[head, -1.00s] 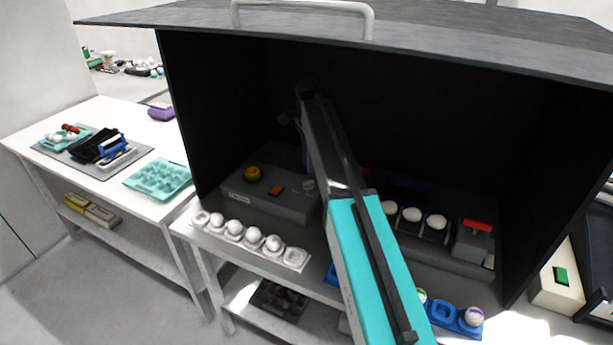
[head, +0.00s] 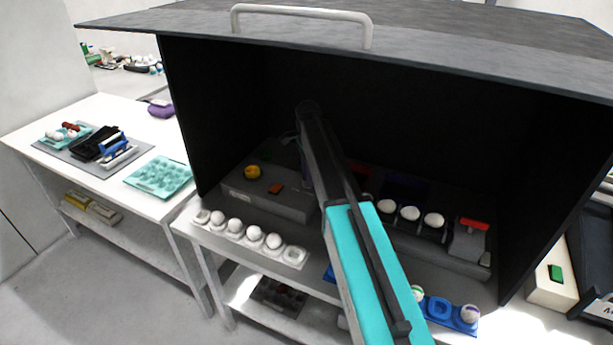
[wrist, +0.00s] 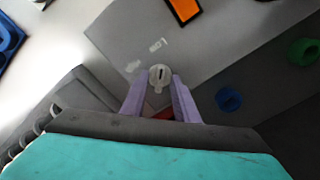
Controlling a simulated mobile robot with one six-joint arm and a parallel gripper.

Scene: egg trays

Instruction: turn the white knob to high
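The white knob (wrist: 160,75) shows in the wrist view, round with a dark slot, on a grey panel (wrist: 125,30). Small white labels (wrist: 158,45) are beside it. My gripper (wrist: 159,78) is open, with its two purple fingers on either side of the knob and a small gap visible on each side. I cannot tell how deep the fingertips reach. In the head view, my arm hides the knob, and the grey box (head: 265,200) stands inside the dark hood.
The wrist view shows a blue knob (wrist: 228,98), a green knob (wrist: 303,52) and an orange piece (wrist: 183,10). In the head view, a white egg tray (head: 295,256) lies in front of the box. The hood (head: 420,60) encloses the work area above and at the sides.

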